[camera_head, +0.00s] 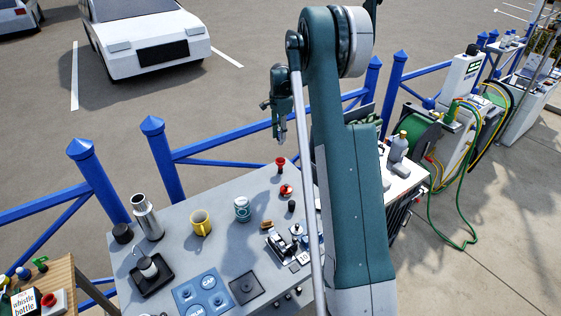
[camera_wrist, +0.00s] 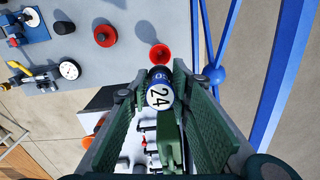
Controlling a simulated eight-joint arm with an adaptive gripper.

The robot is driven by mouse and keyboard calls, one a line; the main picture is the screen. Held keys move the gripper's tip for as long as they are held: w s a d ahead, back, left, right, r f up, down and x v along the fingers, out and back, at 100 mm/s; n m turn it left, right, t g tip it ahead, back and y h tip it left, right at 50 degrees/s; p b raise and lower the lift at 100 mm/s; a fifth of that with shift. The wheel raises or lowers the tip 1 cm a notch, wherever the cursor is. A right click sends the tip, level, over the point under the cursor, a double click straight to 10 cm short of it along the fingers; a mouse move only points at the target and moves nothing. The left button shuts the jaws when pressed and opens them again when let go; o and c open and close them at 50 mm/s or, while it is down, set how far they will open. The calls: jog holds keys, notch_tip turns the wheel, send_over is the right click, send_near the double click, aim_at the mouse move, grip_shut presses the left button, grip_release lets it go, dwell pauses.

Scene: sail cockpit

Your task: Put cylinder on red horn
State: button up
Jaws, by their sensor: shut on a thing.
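My gripper (camera_wrist: 160,100) is shut on a small cylinder (camera_wrist: 159,97) with a white face marked 24, a blue rim and a dark side. In the head view my gripper (camera_head: 279,132) hangs above the far edge of the grey table, and the cylinder cannot be made out there. A red funnel-shaped piece (camera_head: 280,162), apparently the red horn, stands at the table's far edge below my gripper. It also shows in the wrist view (camera_wrist: 160,54), just beyond the cylinder and apart from it as far as I can tell. A second, flatter red piece (camera_head: 286,191) lies nearer.
The grey table (camera_head: 215,245) carries a yellow mug (camera_head: 201,223), a teal can (camera_head: 242,209), a steel flask (camera_head: 147,217), a black tray (camera_head: 153,275) and a blue panel (camera_head: 202,293). A blue railing (camera_head: 240,145) runs behind it. My arm hides the table's right part.

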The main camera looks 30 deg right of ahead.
aim_at(281, 144)
jog(key=shift+f, duration=3.1)
jog(key=shift+f+p, duration=0.1)
jog(key=shift+p, duration=0.2)
jog(key=shift+f, duration=1.8)
jog(key=shift+f, duration=0.1)
jog(key=o, duration=0.5)
jog(key=shift+f, duration=0.1)
jog(key=o, duration=0.4)
jog(key=shift+r, duration=0.2)
